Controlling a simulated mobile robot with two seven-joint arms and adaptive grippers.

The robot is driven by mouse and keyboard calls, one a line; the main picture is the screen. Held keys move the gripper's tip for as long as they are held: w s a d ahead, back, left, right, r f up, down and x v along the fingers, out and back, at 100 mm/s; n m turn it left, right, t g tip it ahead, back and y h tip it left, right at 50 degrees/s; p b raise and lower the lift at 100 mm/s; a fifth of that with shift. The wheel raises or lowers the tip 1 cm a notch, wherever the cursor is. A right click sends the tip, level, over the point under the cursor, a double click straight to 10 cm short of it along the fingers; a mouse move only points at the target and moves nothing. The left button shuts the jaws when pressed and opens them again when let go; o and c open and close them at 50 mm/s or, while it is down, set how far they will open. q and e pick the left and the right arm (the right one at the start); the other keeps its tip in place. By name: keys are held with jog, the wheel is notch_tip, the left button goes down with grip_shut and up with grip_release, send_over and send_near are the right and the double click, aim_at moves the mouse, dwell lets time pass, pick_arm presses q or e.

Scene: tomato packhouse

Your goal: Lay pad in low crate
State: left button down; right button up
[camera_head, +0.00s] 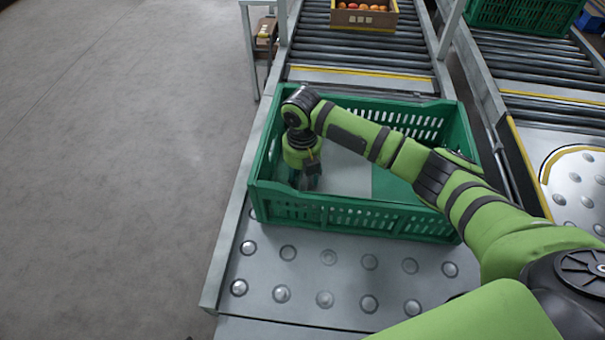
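The low green crate (350,216) stands on the steel ball table at the end of the roller conveyor. A flat pale grey pad (347,178) is inside the crate, over the left and middle of its floor. Bare green floor shows to the right of the pad. My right arm crosses over the crate's right side, and my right gripper (308,182) points down inside the crate at the left, over the pad's left part. Its fingers are dark and small, and I cannot tell whether they grip the pad's edge. My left gripper is out of view.
Behind the crate, a roller conveyor (362,52) carries a box of tomatoes (363,17). Another green crate (523,14) is on the conveyor at the upper right. The ball table (325,270) in front of the crate is clear, as is the floor to the left.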

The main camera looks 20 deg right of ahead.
notch_tip(320, 180, up, 12)
jog(key=p, duration=0.2)
jog(key=shift+r, duration=0.2)
jog(key=shift+r, duration=0.1)
dwell(0.6)
